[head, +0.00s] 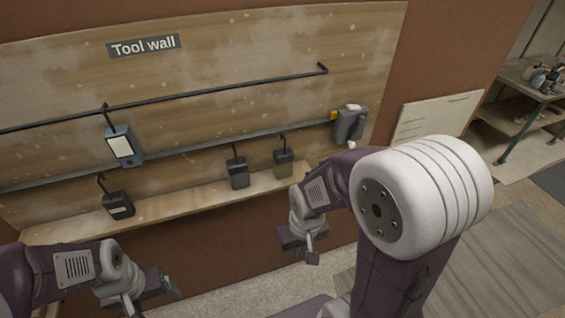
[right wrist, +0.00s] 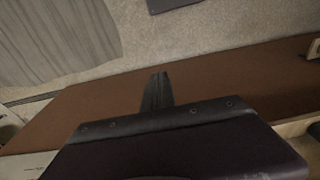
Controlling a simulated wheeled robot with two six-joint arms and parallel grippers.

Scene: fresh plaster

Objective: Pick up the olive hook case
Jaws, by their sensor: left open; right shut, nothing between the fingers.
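The olive hook case (head: 283,164) is a small dark case with an olive-green front and a black hook on top. It is at the right part of the wooden ledge, just below the lower rail; I cannot tell whether it hangs or stands. My right gripper (head: 303,250) is below and in front of it, apart from it, shut and empty. The right wrist view shows its closed fingers (right wrist: 156,92) but not the case. My left gripper (head: 152,293) is open and empty at the lower left, far from the case.
A dark grey hook case (head: 239,173) is just left of the olive one. A black case (head: 118,206) and a blue-grey case with a white face (head: 122,145) are further left. A grey device (head: 349,125) is at the rail's right end. The wooden ledge (head: 190,199) juts out below.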

